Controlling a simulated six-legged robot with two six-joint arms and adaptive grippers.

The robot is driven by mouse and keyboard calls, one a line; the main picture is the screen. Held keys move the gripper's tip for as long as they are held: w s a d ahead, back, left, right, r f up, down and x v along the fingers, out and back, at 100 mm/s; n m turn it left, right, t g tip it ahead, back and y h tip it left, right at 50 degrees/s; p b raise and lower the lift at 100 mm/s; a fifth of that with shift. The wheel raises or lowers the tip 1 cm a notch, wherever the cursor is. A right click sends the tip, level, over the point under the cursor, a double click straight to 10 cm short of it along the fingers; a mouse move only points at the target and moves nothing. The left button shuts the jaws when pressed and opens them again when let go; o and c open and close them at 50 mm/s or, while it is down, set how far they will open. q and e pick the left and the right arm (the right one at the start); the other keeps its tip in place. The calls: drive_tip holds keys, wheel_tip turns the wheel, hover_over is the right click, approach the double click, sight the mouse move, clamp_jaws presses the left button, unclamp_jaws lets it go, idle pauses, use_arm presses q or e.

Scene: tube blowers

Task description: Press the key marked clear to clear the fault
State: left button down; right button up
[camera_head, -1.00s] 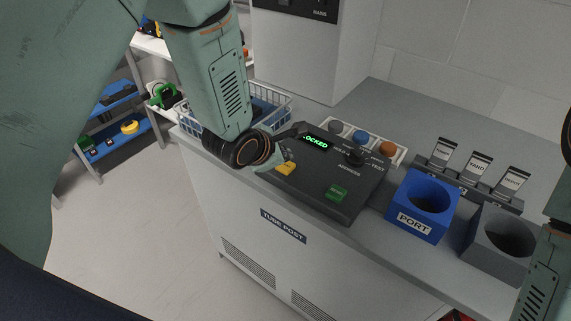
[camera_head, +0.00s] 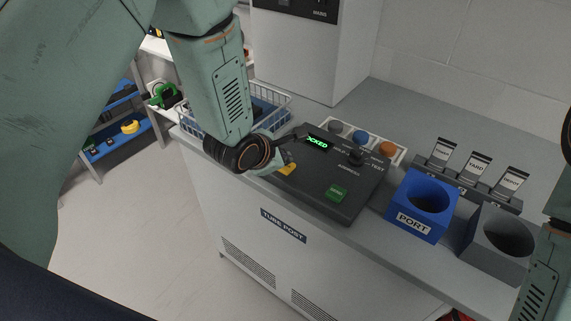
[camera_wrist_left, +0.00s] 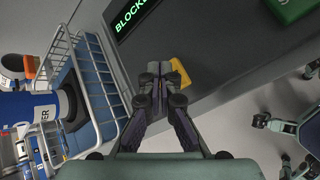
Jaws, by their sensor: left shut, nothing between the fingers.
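The dark console (camera_head: 330,175) on the counter carries a yellow key (camera_head: 287,169) at its front left and a green key (camera_head: 336,193) at its front right. I cannot read the yellow key's marking. The lit green display (camera_head: 318,143) shows part of a word in the head view and "BLOCKED" in the left wrist view (camera_wrist_left: 132,17). My left gripper (camera_wrist_left: 165,76) is shut and empty, its tips at the left edge of the yellow key (camera_wrist_left: 192,73); I cannot tell if they touch it. In the head view the gripper partly hides this key. My right gripper is out of view.
A wire basket (camera_head: 268,103) stands left of the console. A blue port block (camera_head: 407,222) and a grey block (camera_head: 480,240) stand to its right. Grey, blue and orange round tops (camera_head: 361,136) and a black knob (camera_head: 356,157) lie behind and on it.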

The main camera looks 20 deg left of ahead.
use_arm(q)
drive_tip(key=shift+f, duration=0.45)
idle(0.3)
idle(0.3)
drive_tip(key=shift+r+p, duration=0.9)
drive_tip(key=shift+p, duration=0.25)
wheel_tip(320, 180, up, 5)
drive_tip(key=p, duration=0.5)
drive_tip(key=shift+w+p, duration=0.1)
drive_tip(key=shift+p, duration=0.3)
